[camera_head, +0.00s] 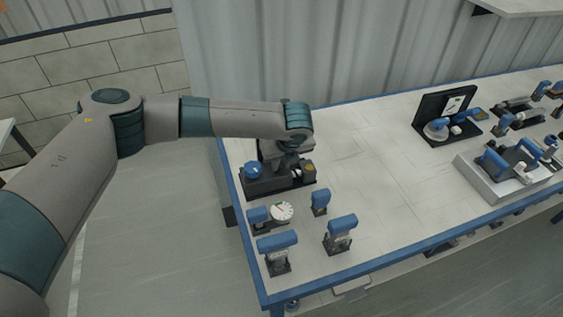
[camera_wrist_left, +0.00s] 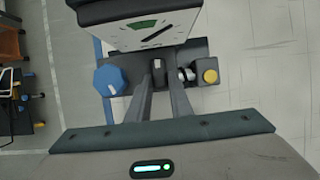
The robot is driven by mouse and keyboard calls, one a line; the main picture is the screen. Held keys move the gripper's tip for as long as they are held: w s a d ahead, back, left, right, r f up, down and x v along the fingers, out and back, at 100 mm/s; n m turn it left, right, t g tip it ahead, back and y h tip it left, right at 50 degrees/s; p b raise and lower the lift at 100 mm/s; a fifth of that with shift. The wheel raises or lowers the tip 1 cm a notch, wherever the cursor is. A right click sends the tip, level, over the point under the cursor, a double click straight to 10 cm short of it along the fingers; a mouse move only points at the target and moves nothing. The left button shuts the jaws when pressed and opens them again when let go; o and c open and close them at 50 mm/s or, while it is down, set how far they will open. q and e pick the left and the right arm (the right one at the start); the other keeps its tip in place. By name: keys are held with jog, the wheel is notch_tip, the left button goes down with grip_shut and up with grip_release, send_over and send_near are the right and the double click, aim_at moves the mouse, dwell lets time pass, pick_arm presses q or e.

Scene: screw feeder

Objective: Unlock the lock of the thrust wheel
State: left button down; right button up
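A dark device (camera_head: 290,186) with a blue knob (camera_head: 254,171) stands near the left end of the table. The wrist view shows its blue knob (camera_wrist_left: 110,78) at left and a yellow button (camera_wrist_left: 210,76) at right. My left gripper (camera_wrist_left: 158,76) reaches down at the middle of the device, its two fingers apart. A small dark part with a light edge (camera_wrist_left: 157,66) shows between the fingertips; I cannot tell whether they touch it. A plate with a dial slot (camera_wrist_left: 150,32) hides part of the device. Which part is the lock is unclear. My right gripper is not seen.
A round white gauge (camera_head: 282,212) and several blue-topped tools (camera_head: 340,232) stand in front of the device. A black stand (camera_head: 446,117) and a white fixture (camera_head: 500,178) are at right. The table's middle (camera_head: 365,160) is clear.

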pick_arm(q)
jog(key=shift+d+n, duration=0.15)
jog(key=shift+n, duration=0.25)
jog(key=n, duration=0.1)
jog(key=n+y+p, duration=0.1)
jog(key=n, duration=0.1)
jog(key=shift+w+d+g, duration=0.15)
jog(key=shift+d+g, duration=0.1)
jog(key=shift+g, duration=0.15)
jog(key=n, duration=0.1)
jog(key=n+y, duration=0.1)
jog(key=n, duration=0.1)
jog(key=n+g, duration=0.1)
jog(key=shift+w+d+n+p, duration=0.25)
jog(key=shift+w+n+p, duration=0.05)
jog(key=shift+n+p, duration=0.1)
jog(key=n, duration=0.1)
jog(key=n+g+y, duration=0.1)
jog(key=shift+w+d+f+n+b, duration=0.1)
jog(key=shift+w+n+b, duration=0.1)
jog(key=shift+n+b, duration=0.1)
jog(key=shift+w+n+g+b, duration=0.2)
jog(key=shift+n+g+b, duration=0.2)
jog(key=shift+n, duration=0.55)
jog(key=shift+w+n+g+b, duration=0.15)
jog(key=shift+n+g+b, duration=0.25)
jog(key=shift+n, duration=0.55)
jog(key=c, duration=1.6)
grip_release()
jog(key=shift+r, duration=0.2)
